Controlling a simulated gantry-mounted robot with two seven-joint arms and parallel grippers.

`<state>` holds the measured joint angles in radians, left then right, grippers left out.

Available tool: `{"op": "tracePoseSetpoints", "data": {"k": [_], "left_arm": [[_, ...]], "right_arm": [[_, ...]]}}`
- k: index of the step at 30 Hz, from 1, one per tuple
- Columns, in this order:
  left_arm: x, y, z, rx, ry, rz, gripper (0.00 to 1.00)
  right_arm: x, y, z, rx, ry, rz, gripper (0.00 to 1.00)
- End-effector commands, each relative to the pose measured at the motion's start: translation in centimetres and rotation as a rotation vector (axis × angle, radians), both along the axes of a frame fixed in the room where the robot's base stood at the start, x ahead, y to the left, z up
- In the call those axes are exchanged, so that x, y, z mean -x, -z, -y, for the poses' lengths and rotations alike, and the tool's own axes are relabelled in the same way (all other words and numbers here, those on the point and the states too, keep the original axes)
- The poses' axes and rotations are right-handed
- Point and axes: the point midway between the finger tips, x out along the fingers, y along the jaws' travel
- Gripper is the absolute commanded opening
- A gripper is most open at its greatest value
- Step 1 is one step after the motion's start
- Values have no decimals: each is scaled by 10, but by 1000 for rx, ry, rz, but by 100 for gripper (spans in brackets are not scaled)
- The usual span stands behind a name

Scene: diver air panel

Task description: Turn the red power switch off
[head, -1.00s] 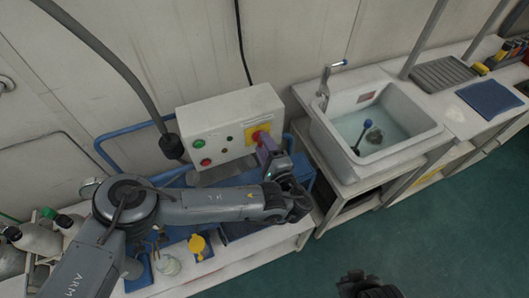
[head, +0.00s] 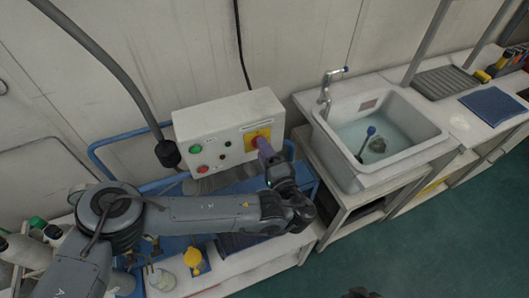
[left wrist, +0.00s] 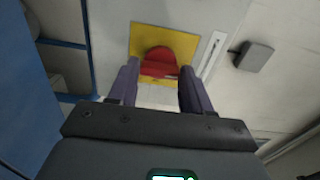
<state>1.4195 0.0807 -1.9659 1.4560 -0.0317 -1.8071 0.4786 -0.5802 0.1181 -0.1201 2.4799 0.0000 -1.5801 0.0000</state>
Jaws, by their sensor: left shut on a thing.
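The red power switch (left wrist: 158,62) is a red knob on a yellow plate (left wrist: 140,38), seen in the left wrist view. The plate also shows in the head view at the right end of the white control box (head: 205,118). My left gripper (left wrist: 159,70) has its purple fingers on both sides of the red knob and is shut on it.
The box also carries a green button (head: 195,149), a red button (head: 203,169) and small dark knobs. A sink (head: 375,135) with a tap stands to the right. A blue tube rail (head: 115,140) runs beside the box. A yellow-topped item (head: 197,262) sits on the low bench.

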Motion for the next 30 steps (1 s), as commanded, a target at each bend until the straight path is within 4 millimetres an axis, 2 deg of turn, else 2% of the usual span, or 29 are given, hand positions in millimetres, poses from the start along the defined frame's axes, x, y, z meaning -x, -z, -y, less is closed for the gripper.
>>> {"op": "tracePoseSetpoints", "data": {"k": [1, 2, 6, 16, 20, 26, 30], "left_arm": [[0, 0, 0, 3, 1, -1, 18], [0, 0, 0, 3, 1, -1, 52], [0, 0, 0, 2, 1, 0, 73], [1, 0, 1, 0, 0, -1, 74], [7, 0, 4, 1, 1, -1, 74], [33, 1, 15, 2, 3, -2, 74], [62, -1, 28, 2, 6, -4, 74]], "right_arm": [[0, 0, 0, 2, -2, 0, 0], [0, 0, 1, 3, -2, 0, 0], [0, 0, 2, 7, -4, 0, 0], [0, 0, 1, 7, -4, 0, 0], [0, 0, 1, 4, -3, 1, 0], [0, 1, 0, 0, 0, 0, 0], [0, -2, -1, -2, 1, 0, 0]]}}
